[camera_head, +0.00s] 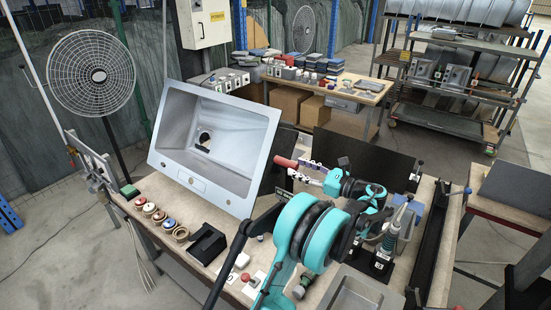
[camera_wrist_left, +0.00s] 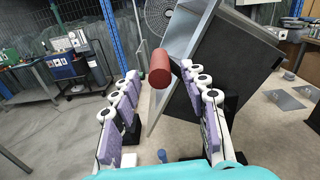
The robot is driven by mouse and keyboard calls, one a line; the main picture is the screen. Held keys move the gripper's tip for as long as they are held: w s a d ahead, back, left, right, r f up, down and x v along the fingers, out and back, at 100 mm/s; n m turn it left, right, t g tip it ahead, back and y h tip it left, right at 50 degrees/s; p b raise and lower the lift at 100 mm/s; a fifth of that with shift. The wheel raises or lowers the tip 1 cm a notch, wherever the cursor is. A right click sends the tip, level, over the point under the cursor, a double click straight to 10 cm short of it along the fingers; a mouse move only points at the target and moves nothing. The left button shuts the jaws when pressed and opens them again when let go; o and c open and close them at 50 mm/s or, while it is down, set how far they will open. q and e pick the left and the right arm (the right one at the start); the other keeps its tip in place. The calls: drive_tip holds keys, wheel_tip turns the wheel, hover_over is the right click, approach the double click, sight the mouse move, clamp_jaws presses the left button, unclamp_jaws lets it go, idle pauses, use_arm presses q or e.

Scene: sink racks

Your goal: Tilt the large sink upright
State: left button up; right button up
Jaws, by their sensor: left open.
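The large sink (camera_head: 232,125), a silver basin with a drain hole, stands steeply tilted on the workbench, its open side facing the head camera. A black panel (camera_wrist_left: 235,75) and a pale edge show behind the fingers in the left wrist view. My left gripper (camera_head: 312,169) is beside the sink's lower right side, with its fingers pointing towards it. In the left wrist view the gripper (camera_wrist_left: 162,80) is open, its purple-padded fingers spread. A red cylinder (camera_wrist_left: 160,68) shows between the fingertips; I cannot tell if they touch it. My right gripper is not in view.
Several small round items (camera_head: 160,217) and a black holder (camera_head: 202,244) lie along the bench's front left. A metal tray (camera_head: 357,292) sits at the front right. A fan (camera_head: 92,72) stands left of the bench. A dark panel (camera_head: 364,152) stands behind my gripper.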

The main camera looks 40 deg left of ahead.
sight(281, 161)
use_arm(q)
drive_tip(key=a, duration=0.5)
drive_tip(key=s+a+b, duration=0.1)
drive_tip(key=a, duration=0.1)
drive_tip(key=shift+a, duration=0.35)
clamp_jaws()
